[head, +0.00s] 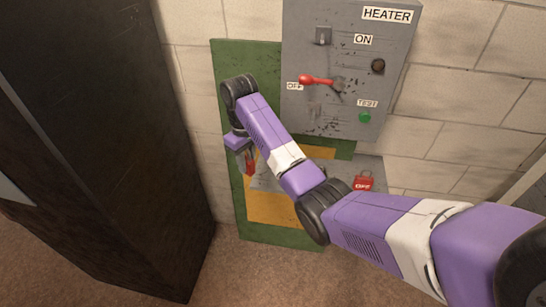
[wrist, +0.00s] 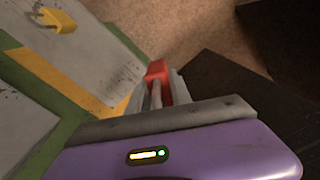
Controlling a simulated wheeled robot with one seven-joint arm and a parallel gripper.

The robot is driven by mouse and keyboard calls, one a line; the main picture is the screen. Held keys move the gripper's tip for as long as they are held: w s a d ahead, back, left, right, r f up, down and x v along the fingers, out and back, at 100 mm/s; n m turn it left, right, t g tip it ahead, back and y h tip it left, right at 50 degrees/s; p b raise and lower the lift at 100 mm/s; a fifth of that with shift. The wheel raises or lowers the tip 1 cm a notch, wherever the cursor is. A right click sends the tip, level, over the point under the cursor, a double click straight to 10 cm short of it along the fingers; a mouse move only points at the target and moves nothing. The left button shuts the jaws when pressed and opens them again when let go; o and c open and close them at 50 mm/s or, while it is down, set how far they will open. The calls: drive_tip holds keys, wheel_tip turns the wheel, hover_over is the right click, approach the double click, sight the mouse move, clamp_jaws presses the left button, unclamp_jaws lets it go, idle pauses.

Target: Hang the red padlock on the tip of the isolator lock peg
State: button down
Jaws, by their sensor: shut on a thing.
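My gripper (head: 247,158) is shut on a red padlock (head: 250,165), held out to the left of the grey HEATER isolator panel (head: 300,65) and below its level. In the wrist view the red padlock (wrist: 156,70) shows between the two grey fingers, partly hidden by them. The isolator's red handle (head: 318,80) points left at the OFF label. A small grey metal fitting (head: 323,36) stands at the panel's upper left; I cannot tell whether it is the lock peg.
A red item with white lettering (head: 362,182) sits on a grey surface below the panel. A yellow item (wrist: 57,20) lies on grey in the wrist view. A dark cabinet (head: 100,120) stands at left. A green board (head: 228,75) is behind my arm.

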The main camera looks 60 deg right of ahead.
drive_tip(key=s+d+r+n, duration=0.1)
drive_tip(key=d+r+n, duration=0.1)
drive_tip(key=d, duration=0.4)
drive_tip(key=d+r+n+p, duration=0.1)
drive_tip(key=d+r+n, duration=0.2)
drive_tip(key=d, duration=0.3)
drive_tip(key=shift+s+d+r+n+p, duration=0.15)
drive_tip(key=shift+s+r+n+p, duration=0.2)
drive_tip(key=shift+n, duration=0.25)
